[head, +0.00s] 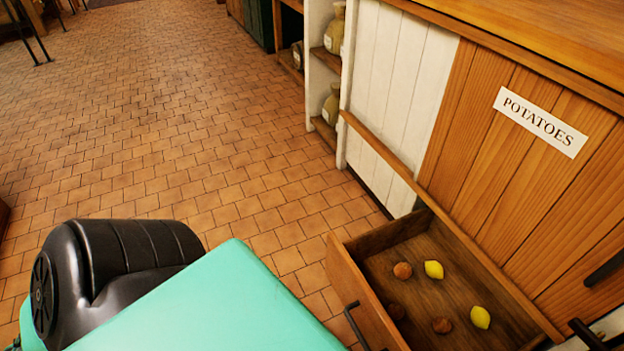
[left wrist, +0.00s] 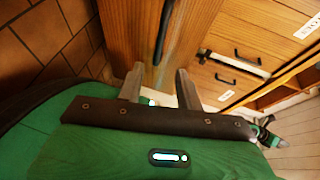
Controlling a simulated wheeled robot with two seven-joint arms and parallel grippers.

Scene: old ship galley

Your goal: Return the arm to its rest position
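My left gripper (left wrist: 159,70) shows in the left wrist view. Its two grey fingers stand apart with nothing held between them. A dark vertical handle on a wooden panel (left wrist: 205,25) lies beyond the fingertips; I see no contact with it. I cannot make out the left gripper in the head view, where black and teal parts of my own body fill the lower left. My right gripper is not clearly visible in either view; a small green and black part at the right edge of the left wrist view is too unclear to name.
An open wooden drawer (head: 343,285) juts out at lower right, holding two yellow lemons (head: 433,269) (head: 480,317) and three brown round items (head: 402,270). A cabinet front with a POTATOES label (head: 540,121) stands behind it. Shelves hold jars (head: 335,30). The tiled floor (head: 190,110) is clear.

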